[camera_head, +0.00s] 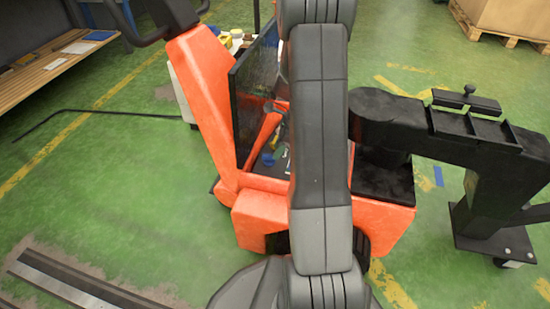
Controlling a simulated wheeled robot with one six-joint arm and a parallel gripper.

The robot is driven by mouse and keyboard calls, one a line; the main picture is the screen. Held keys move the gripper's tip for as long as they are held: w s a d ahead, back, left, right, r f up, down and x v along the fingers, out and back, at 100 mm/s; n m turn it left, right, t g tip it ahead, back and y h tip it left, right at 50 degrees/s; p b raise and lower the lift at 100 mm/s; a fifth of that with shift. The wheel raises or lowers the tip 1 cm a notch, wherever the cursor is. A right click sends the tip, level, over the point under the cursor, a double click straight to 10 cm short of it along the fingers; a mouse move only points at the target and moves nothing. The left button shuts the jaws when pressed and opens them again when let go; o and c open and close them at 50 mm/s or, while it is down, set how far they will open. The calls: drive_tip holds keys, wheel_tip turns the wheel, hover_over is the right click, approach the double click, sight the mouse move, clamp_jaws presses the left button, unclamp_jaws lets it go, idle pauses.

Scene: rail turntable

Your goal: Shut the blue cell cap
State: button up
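A small blue piece (268,158) shows inside the open bay of an orange truck (208,85), left of my arm. It is too small to tell whether it is the blue cell cap, or whether it is open or shut. Thin yellow and orange parts lie close to it. A dark upright panel (252,85) stands along the left side of the bay. My grey and black arm crosses the middle of the picture and hides the right part of the bay. My gripper is not in view.
A black arm-like stand (485,190) with a divided top is at the right. A wooden bench (50,65) is at the upper left, and a box on a pallet (510,18) at the upper right. Metal rails (70,280) lie lower left. Green floor is open at left.

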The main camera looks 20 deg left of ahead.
sight(269, 158)
drive_tip(key=shift+b+x, duration=0.45)
drive_tip(key=shift+x, duration=1.15)
drive_tip(key=shift+r, duration=0.1)
clamp_jaws()
drive_tip(key=shift+w+a+r+n+p, duration=0.1)
drive_tip(key=shift+n+p, duration=0.2)
drive_tip(key=shift+p, duration=0.15)
drive_tip(key=n+p, duration=0.1)
drive_tip(key=n+g+p, duration=0.1)
drive_tip(key=shift+w+a+r+n+p, duration=0.1)
drive_tip(key=shift+w+n+p, duration=0.1)
drive_tip(key=shift+n+p, duration=0.15)
drive_tip(key=shift+w+a+n+g+h+p, duration=0.15)
drive_tip(key=shift+n+g+h+p, duration=0.2)
drive_tip(key=shift+n+p, duration=0.6)
drive_tip(key=shift+w+a+n+g+h+p, duration=0.1)
drive_tip(key=shift+n+g+h+p, duration=0.35)
drive_tip(key=shift+n, duration=0.75)
drive_tip(key=shift+f, duration=0.2)
